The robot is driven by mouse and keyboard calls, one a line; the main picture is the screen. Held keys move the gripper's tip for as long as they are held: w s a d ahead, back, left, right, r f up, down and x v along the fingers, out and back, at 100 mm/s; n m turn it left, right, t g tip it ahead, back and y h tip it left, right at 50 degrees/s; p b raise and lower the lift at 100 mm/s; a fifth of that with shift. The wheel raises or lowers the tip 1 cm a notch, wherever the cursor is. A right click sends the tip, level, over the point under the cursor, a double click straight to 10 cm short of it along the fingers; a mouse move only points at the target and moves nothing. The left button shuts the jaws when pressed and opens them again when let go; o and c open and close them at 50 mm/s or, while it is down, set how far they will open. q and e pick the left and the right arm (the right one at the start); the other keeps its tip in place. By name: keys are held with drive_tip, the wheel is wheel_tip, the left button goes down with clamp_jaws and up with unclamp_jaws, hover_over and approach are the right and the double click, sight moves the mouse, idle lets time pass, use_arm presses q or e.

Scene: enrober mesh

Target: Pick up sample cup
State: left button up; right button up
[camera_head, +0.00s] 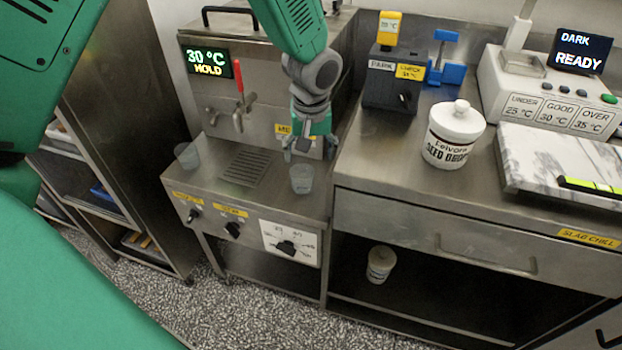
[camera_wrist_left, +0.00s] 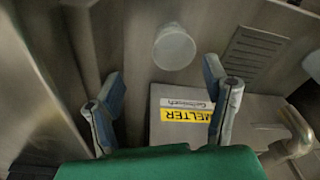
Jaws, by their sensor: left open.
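Two small translucent cups stand on the melter's steel deck. One cup (camera_head: 302,179) is right of the drip grate, just below my left gripper (camera_head: 303,152). In the left wrist view this cup (camera_wrist_left: 174,48) stands ahead of my left gripper (camera_wrist_left: 162,80), apart from its fingers and not between them. The gripper is open and empty, pointing down in the head view. The other cup (camera_head: 187,155) stands left of the grate, near the deck's left edge. I cannot tell from a label which is the sample cup. My right gripper is not in view.
The melter (camera_head: 262,88) rises behind the deck, with a red-handled tap (camera_head: 239,112) above the drip grate (camera_head: 247,166). The counter at right holds a white lidded jar (camera_head: 454,134), a dark boxed device (camera_head: 392,90) and a marble slab (camera_head: 560,160). Another tub (camera_head: 381,264) is on the lower shelf.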

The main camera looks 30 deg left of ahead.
sight(299, 171)
use_arm(q)
drive_tip(key=f, duration=0.3)
drive_tip(key=shift+w+a+f, duration=0.1)
drive_tip(key=shift+a+f, duration=0.1)
drive_tip(key=shift+f, duration=0.15)
drive_tip(key=a+f, duration=0.1)
drive_tip(key=a+f+b, duration=0.1)
drive_tip(key=f, duration=0.1)
drive_tip(key=shift+w+a+f, duration=0.1)
drive_tip(key=shift+a+f, duration=0.2)
drive_tip(key=shift+a, duration=0.1)
drive_tip(key=shift+w+d+f+b, duration=0.1)
drive_tip(key=shift+d+f+b, duration=0.05)
drive_tip(key=shift+f, duration=0.4)
drive_tip(key=shift+d+f+b, duration=0.1)
drive_tip(key=shift+f+b, duration=0.05)
drive_tip(key=shift+f, duration=0.35)
drive_tip(key=shift+w+d+f, duration=0.1)
drive_tip(key=shift+d+f, duration=0.1)
drive_tip(key=shift+f, duration=0.05)
drive_tip(key=shift+d, duration=0.15)
drive_tip(key=shift+a+f, duration=0.1)
drive_tip(key=shift+a, duration=0.4)
drive_tip(key=c, duration=1.1)
drive_tip(key=shift+a, duration=0.15)
drive_tip(key=shift+c, duration=0.2)
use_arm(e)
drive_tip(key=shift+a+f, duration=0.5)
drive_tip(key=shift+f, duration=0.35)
